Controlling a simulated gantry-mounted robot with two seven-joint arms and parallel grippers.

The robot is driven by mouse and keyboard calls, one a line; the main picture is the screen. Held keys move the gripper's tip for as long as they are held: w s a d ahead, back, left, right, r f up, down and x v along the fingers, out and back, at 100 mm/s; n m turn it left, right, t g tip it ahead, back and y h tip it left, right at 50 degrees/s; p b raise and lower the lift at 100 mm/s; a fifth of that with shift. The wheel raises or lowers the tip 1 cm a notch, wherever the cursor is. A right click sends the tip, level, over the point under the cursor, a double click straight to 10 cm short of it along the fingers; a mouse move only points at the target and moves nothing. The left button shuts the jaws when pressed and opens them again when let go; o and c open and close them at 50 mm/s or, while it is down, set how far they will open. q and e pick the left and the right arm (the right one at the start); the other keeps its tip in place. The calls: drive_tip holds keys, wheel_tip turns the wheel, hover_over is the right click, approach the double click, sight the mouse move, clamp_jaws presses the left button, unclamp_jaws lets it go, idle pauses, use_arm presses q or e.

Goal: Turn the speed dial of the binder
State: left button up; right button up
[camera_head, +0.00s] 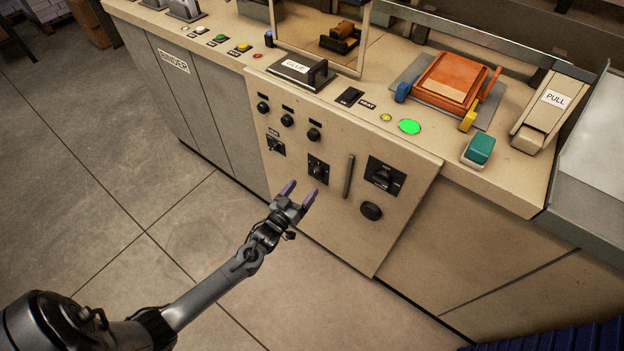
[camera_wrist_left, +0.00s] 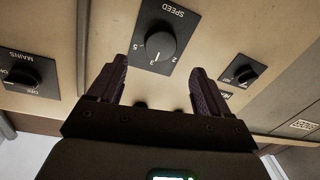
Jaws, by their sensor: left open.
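The binder's speed dial (camera_head: 318,170) is a round black knob on a dark square plate, low in the middle of the beige front panel. In the left wrist view the speed dial (camera_wrist_left: 155,41) shows upside down, with its SPEED label and a few numbers; its pointer seems to be near the 3. My left gripper (camera_head: 298,192) is open and empty, just in front of the panel, below and left of the dial. In the left wrist view its two purple fingers (camera_wrist_left: 160,68) stand apart, with the dial beyond them and between their lines. They appear not to touch it. My right gripper is out of view.
The mains switch (camera_head: 384,177) and a round black knob (camera_head: 371,211) sit right of the dial, past a vertical handle (camera_head: 348,176). A smaller switch (camera_head: 276,146) is to its left, with several knobs above. The floor (camera_head: 110,170) before the binder is clear.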

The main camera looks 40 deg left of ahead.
sight(315, 174)
use_arm(q)
drive_tip(key=w, duration=0.2)
drive_tip(key=w+b, duration=0.1)
drive_tip(key=w, duration=0.1)
drive_tip(key=w+a, duration=0.1)
drive_tip(key=w, duration=0.1)
drive_tip(key=shift+w+b, duration=0.35)
drive_tip(key=shift+w, duration=0.05)
drive_tip(key=c, duration=1)
